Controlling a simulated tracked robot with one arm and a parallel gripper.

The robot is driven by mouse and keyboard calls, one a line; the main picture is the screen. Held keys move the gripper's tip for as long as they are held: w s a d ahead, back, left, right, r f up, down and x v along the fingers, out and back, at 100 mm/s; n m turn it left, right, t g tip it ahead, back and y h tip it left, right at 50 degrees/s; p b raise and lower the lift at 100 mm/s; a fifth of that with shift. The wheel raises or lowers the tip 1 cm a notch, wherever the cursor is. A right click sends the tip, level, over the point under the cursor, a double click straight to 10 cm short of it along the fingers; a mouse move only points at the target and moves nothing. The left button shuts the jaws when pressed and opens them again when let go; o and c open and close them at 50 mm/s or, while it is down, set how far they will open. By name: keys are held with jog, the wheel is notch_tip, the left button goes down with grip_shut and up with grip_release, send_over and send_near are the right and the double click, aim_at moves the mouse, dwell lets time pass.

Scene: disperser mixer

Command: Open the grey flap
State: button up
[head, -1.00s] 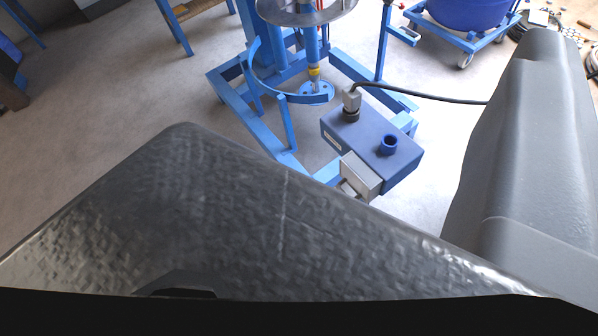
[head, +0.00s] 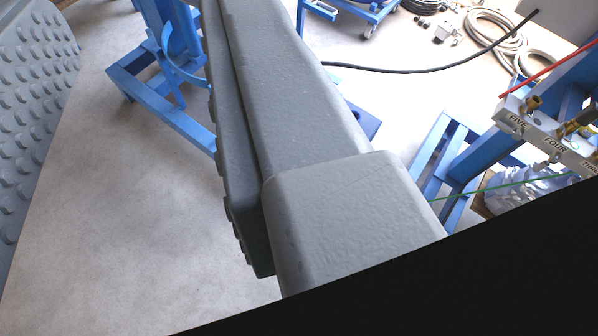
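The grey flap is not visible now. The blue box that carried a small grey housing a second ago is mostly hidden behind my right finger; only a blue corner (head: 367,122) shows to the right of it. My gripper (head: 140,60) appears open. One grey finger, with a bumpy pad, is at the far left edge. The other is large and grey across the middle, with bumps along its left side. Floor and part of a blue stand show between them, and nothing is held there.
The blue stand frame (head: 165,115) stands behind the gap. A black cable (head: 420,69) runs right from behind the finger. A valve rack (head: 550,135) labelled FIVE and FOUR is at right. Coiled hoses (head: 500,35) lie behind. Floor at lower left is clear.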

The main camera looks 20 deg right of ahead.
jog(key=shift+w, duration=0.1)
jog(key=w+d+f+n+h+b, duration=0.3)
jog(key=w+d+f+n+h, duration=0.2)
jog(key=w+d+f, duration=0.95)
jog(key=w+d+f+n+y+b, duration=0.1)
jog(key=w+d+f+n, duration=0.15)
jog(key=f, duration=0.55)
jog(key=w+d+f+n+y+b, duration=0.1)
jog(key=w+d+f+n, duration=0.2)
jog(key=f, duration=0.5)
jog(key=s+d+f+n+y+b, duration=0.1)
jog(key=d+f+n, duration=0.1)
jog(key=f, duration=0.6)
jog(key=s+d+f+n+y+b, duration=0.1)
jog(key=d+f+n+y, duration=0.15)
jog(key=f, duration=0.65)
jog(key=s+a+f+n+t+y+b, duration=0.15)
jog(key=s+f, duration=0.25)
jog(key=f, duration=0.4)
jog(key=s+a+f+n+g+y, duration=0.1)
jog(key=s+f+n+y, duration=0.2)
jog(key=f, duration=0.5)
jog(key=shift+m+t, duration=0.25)
jog(key=shift+m, duration=0.1)
jog(key=b+x, duration=0.3)
jog(key=x, duration=0.9)
jog(key=shift+w+a+r, duration=0.1)
jog(key=shift+w+r, duration=0.05)
jog(key=shift+w, duration=0.1)
